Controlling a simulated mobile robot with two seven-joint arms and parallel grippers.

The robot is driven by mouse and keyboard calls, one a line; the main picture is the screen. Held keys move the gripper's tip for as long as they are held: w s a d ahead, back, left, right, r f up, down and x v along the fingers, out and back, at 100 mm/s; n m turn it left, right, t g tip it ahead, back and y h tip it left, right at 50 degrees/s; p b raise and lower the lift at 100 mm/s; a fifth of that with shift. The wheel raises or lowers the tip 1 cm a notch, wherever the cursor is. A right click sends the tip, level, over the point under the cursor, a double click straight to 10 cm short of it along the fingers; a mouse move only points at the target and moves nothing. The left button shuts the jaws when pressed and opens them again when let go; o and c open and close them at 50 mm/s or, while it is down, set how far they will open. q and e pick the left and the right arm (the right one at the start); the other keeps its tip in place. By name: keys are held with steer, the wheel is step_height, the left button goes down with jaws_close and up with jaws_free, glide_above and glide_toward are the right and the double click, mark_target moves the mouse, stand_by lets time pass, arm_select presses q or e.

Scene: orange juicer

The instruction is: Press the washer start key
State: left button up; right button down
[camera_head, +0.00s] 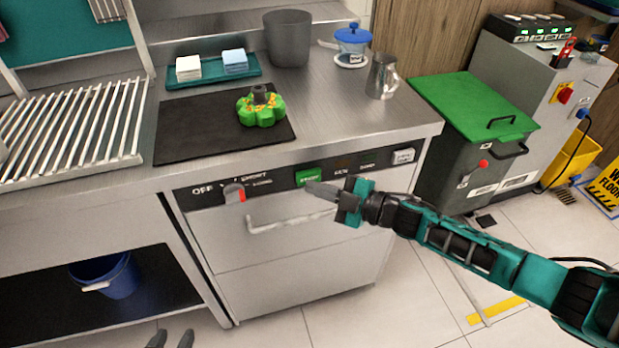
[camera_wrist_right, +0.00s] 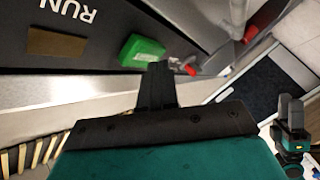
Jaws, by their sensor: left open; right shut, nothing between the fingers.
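The washer (camera_head: 285,250) is the steel machine under the counter, with a dark control strip along its top front. Its green start key (camera_head: 308,176) sits mid-strip, and it also shows in the right wrist view (camera_wrist_right: 140,50). My right gripper (camera_head: 312,188) is shut and empty, its fingertips just in front of and slightly below the key. In the wrist view its fingers (camera_wrist_right: 157,75) point at the key's edge; I cannot tell whether they touch. My left gripper (camera_head: 171,340) is open at the bottom edge, low and away from the washer.
A grey knob with a red mark (camera_head: 235,193) sits left of the key. The washer's bar handle (camera_head: 290,220) runs just below the strip. A green gear-shaped object (camera_head: 262,108) lies on a black mat on the counter. A green-lidded bin (camera_head: 475,105) stands to the right.

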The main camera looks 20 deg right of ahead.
steer(key=shift+w, duration=0.5)
stand_by(0.4)
steer(key=shift+s, duration=0.1)
steer(key=shift+s+p, duration=0.3)
steer(key=shift+s, duration=0.55)
steer(key=s+p, duration=0.2)
steer(key=s, duration=0.3)
steer(key=shift+d, duration=0.1)
stand_by(0.9)
